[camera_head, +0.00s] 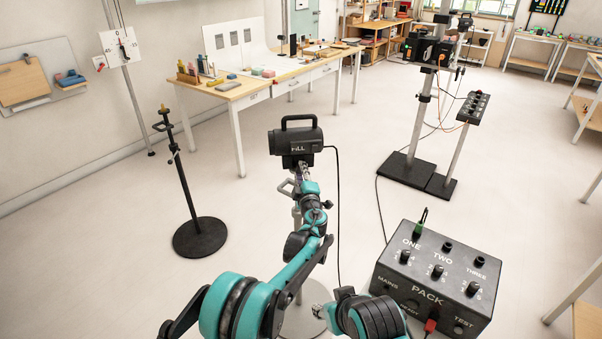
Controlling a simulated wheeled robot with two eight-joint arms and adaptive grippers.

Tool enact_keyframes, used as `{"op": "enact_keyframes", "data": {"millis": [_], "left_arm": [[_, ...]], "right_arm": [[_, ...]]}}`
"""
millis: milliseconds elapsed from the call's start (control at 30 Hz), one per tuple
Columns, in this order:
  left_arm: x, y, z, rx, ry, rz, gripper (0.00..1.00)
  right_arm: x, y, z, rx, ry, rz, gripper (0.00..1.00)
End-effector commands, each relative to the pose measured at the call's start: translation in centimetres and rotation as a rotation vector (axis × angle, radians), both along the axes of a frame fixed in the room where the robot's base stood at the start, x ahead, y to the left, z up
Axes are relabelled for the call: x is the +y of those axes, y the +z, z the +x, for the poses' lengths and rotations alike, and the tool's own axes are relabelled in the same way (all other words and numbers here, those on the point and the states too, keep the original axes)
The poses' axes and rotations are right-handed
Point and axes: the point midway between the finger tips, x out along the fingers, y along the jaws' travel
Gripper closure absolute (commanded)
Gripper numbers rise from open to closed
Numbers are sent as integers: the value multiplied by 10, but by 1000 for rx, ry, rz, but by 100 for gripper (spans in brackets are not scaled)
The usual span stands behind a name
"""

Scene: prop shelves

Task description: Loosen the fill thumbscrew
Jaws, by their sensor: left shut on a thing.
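The fill lamp (296,143) is a black cylinder marked FILL, with a handle on top, standing upright on a stand in the middle of the head view. My left arm reaches up in front of the stand. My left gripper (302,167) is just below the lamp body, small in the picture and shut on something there. The fill thumbscrew is hidden behind the fingers. My right arm shows at the bottom centre, and its small grey end (319,311) is low by the stand's base, too unclear to show its jaw state.
A black PACK box (437,272) with knobs and plugs stands at the lower right. A cable runs down from the lamp. A thin black stand (184,180) is on the left. A workbench (262,85) and another equipment stand (417,130) are behind. Floor between is clear.

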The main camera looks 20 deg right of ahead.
Motion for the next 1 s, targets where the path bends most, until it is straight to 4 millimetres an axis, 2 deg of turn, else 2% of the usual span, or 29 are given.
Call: {"op": "enact_keyframes", "data": {"millis": [567,600,667,1000], "left_arm": [[-1,0,0,4,-1,-34,100],[-1,0,0,4,-1,-34,68],[-1,0,0,4,-1,-33,52],[0,0,-3,4,-1,-33,52]], "right_arm": [[0,0,0,0,0,0,58],[0,0,0,0,0,0,58],[0,0,0,0,0,0,58],[0,0,0,0,0,0,58]]}}
